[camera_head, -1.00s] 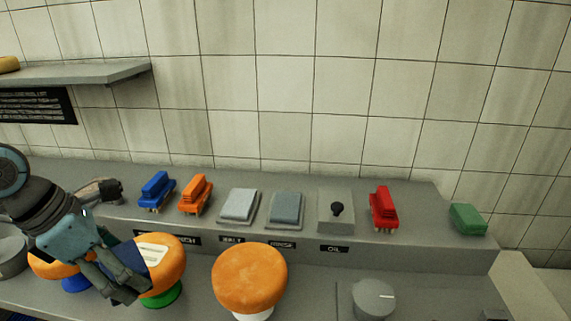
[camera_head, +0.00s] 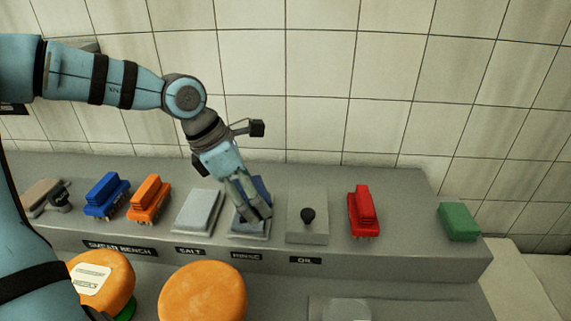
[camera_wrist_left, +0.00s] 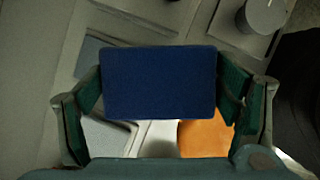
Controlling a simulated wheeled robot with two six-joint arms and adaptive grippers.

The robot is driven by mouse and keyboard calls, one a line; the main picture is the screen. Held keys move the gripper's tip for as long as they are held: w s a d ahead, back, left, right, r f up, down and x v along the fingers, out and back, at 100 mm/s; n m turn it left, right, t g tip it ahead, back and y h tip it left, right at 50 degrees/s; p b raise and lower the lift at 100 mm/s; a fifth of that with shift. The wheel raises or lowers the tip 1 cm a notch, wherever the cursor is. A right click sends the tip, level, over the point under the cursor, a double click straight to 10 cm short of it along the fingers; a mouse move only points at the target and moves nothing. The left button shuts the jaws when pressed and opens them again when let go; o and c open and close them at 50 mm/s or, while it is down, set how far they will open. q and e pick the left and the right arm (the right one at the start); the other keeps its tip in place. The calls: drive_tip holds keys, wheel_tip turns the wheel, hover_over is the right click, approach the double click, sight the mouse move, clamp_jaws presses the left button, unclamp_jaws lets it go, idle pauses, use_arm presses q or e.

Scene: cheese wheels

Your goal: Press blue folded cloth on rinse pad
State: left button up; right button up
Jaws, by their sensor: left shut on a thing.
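My left gripper (camera_head: 256,212) is shut on the blue folded cloth (camera_head: 263,187), over the rinse pad (camera_head: 239,224). In the left wrist view the cloth (camera_wrist_left: 158,83) is a flat dark blue rectangle between the two green-lined fingers (camera_wrist_left: 160,95). The grey-blue rinse pad (camera_wrist_left: 92,52) shows partly behind it, to the left. In the head view the gripper and cloth hide much of the pad. I cannot tell whether the cloth touches the pad. My right gripper is not in view.
The pale salt pad (camera_head: 197,211) is left of the rinse pad, and the oil plate with a black knob (camera_head: 307,216) is right. Blue (camera_head: 106,196), orange (camera_head: 149,199) and red (camera_head: 364,211) brushes stand on the ledge. Orange cheese wheels (camera_head: 203,294) stand in front.

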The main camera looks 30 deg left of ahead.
use_arm(q)
drive_tip(key=shift+n+t+y, duration=0.3)
drive_tip(key=shift+n+t, duration=0.1)
drive_tip(key=shift+n, duration=0.3)
drive_tip(key=w+a+p, duration=0.1)
drive_tip(key=w+a, duration=0.1)
drive_tip(key=w+a+f+p, duration=0.1)
drive_tip(key=w+a, duration=0.2)
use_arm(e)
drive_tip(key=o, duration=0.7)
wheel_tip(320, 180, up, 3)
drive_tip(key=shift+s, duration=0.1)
use_arm(q)
wheel_tip(320, 180, down, 5)
drive_tip(key=b, duration=0.3)
drive_tip(key=shift+w+f, duration=0.1)
drive_tip(key=shift+f, duration=0.05)
drive_tip(key=shift+f+b, duration=0.4)
drive_tip(key=shift+f, duration=0.1)
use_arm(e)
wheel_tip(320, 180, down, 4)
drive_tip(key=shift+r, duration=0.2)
use_arm(q)
drive_tip(key=shift+r, duration=0.1)
drive_tip(key=shift+f+b, duration=0.55)
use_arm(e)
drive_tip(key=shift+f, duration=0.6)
